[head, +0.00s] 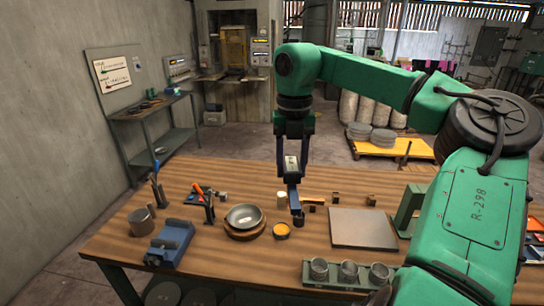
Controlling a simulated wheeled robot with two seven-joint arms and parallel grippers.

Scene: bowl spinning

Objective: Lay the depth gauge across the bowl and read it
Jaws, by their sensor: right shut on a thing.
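The bowl (243,216), a shallow grey metal dish, sits upright on a round brown wooden base on the workbench, open side up. My right gripper (292,162) comes down from above, to the right of the bowl and apart from it. It is shut on a small pale-faced thing with a dark stem, which appears to be the depth gauge (295,196). The stem points down and its low end hangs near the bench top; whether it touches is unclear. The gauge is not over the bowl, and no reading can be made out. My left gripper is out of view.
A tin with orange-yellow contents (281,230) stands between bowl and gauge. A blue vice-like block (170,243), a grey cylinder (141,222) and upright tools (207,203) are left. A flat grey plate (362,229) and a tray of cups (333,285) lie right.

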